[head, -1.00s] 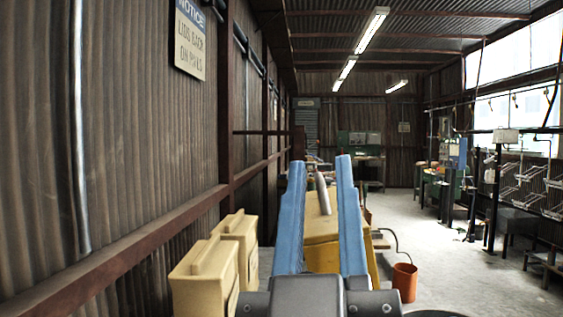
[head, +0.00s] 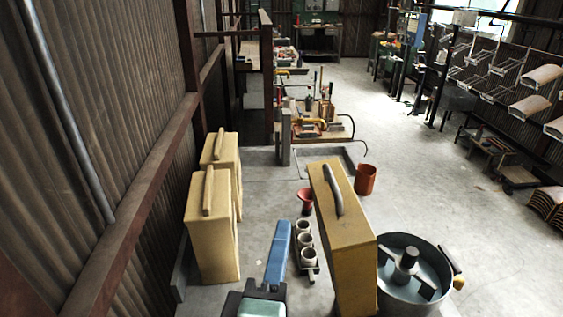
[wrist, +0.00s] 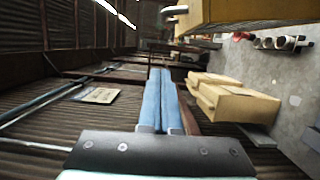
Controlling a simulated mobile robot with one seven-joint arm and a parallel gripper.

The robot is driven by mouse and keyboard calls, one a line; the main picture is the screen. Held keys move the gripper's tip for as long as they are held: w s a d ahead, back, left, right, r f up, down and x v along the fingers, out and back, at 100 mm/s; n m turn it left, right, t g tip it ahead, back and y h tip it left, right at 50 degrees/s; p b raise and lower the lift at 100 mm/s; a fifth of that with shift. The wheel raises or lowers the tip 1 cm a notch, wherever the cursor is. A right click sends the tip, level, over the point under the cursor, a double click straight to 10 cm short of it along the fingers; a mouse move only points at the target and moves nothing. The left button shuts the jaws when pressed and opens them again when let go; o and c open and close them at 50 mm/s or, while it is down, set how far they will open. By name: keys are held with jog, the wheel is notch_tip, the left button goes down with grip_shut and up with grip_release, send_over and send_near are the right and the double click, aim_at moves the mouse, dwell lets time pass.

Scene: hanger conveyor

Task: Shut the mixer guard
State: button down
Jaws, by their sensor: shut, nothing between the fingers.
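The mixer is a round grey tub (head: 386,290) at lower right, its top open, with a hub and paddles (head: 405,262) showing inside. A tall yellow box-like piece (head: 350,262) with a grey bar handle (head: 333,190) stands upright at the tub's left side. It looks like the guard, swung open; its hinge is not visible. A yellow surface also shows at the top of the wrist view (wrist: 240,14), probably the same piece. My gripper (head: 281,228) is left of the yellow piece, apart from it. Its blue fingers (wrist: 160,78) are together and empty.
Two yellow boxes (head: 212,235) with handles stand by the left wall. A rack of grey cups (head: 305,243) and a red funnel (head: 306,200) lie between my gripper and the yellow piece. An orange bucket (head: 366,179) stands behind.

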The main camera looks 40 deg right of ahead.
aim_at(319, 189)
jog(key=shift+w+d+b, duration=0.5)
jog(key=shift+w+d, duration=0.3)
jog(key=shift+d, duration=1)
jog(key=shift+w+d+b, duration=0.45)
jog(key=shift+w+d, duration=0.4)
jog(key=shift+d, duration=0.9)
jog(key=shift+w+d+b, duration=0.5)
jog(key=shift+w+d, duration=0.3)
jog(key=shift+d, duration=1)
jog(key=shift+r, duration=0.1)
